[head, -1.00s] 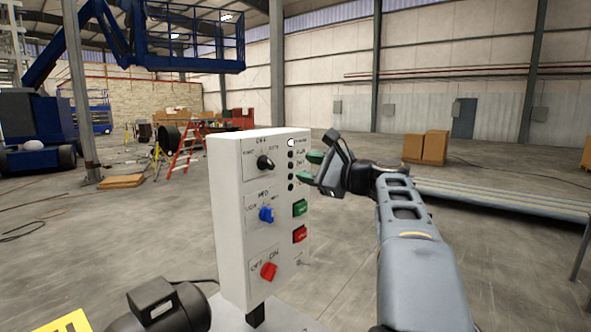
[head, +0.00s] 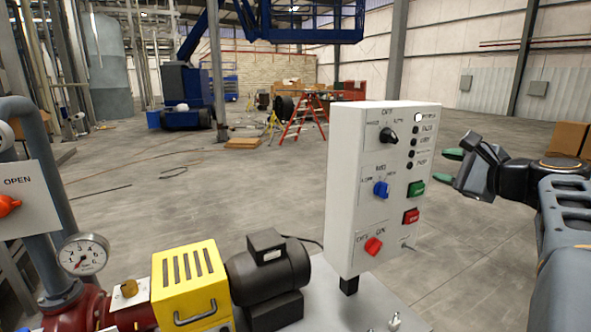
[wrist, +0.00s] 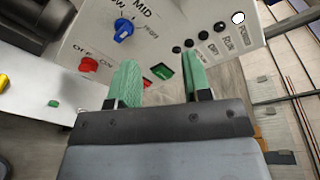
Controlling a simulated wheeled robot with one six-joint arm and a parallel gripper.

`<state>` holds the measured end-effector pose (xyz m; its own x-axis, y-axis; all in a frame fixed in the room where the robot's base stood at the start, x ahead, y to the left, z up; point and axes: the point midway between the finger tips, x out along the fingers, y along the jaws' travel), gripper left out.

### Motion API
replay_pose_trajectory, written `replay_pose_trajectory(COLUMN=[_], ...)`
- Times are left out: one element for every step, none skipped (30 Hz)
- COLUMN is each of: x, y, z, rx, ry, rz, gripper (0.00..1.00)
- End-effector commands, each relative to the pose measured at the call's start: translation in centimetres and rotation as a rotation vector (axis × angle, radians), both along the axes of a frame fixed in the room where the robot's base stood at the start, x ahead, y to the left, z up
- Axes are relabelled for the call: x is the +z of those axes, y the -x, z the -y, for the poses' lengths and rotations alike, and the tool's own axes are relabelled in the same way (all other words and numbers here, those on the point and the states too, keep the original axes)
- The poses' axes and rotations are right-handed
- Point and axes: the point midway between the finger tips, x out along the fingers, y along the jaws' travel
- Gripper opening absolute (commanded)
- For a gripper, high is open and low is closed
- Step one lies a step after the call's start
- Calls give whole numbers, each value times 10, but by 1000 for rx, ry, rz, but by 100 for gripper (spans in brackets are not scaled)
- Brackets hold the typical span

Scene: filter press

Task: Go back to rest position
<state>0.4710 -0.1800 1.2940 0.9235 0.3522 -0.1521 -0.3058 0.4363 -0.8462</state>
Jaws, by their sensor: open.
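My gripper (head: 450,167) is at the right of the head view, beside the right side of the white control box (head: 346,200). In the wrist view its two green fingers (wrist: 157,84) stand apart with nothing between them. The box front carries a black knob (head: 388,136), a blue knob (head: 381,189), a red knob (head: 373,246), a green button (head: 416,189) and a red button (head: 411,216). The top indicator lamp (head: 418,117) looks white. In the wrist view the green button (wrist: 163,73) shows beyond the fingers, apart from them.
Left of the box are a black motor (head: 268,272), a yellow guard (head: 190,285), a pressure gauge (head: 82,254) and an OPEN panel (head: 28,200). A red ladder (head: 303,118) and a blue lift (head: 187,85) stand farther back. The floor (head: 250,190) behind is mostly clear.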

Motion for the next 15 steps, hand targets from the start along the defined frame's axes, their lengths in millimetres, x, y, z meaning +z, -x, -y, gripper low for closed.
replay_pose_trajectory(x=[-32,-53,-81,-102,-122,-148,-165,-182,-202,-215,-227,-241,-250,-258,-267], y=[2,5,10,16,23,33,42,52,66,78,89,104,115,126,139], z=[5,4,-2,-10,-19,-33,-44,-55,-69,-79,-89,-101,-110,-118,-128], rx=[-10,-5,24,59,105,180,243,314,412,491,570,679,758,834,924], ry=[95,174,289,380,477,604,701,796,922,1014,1104,1218,1300,1377,1467], rz=[-70,-118,-187,-239,-288,-348,-386,-420,-454,-474,-488,-497,-497,-493,-481], gripper=[45,45,45,45,45,45,45,45,45,45,45,45,45,45,45])
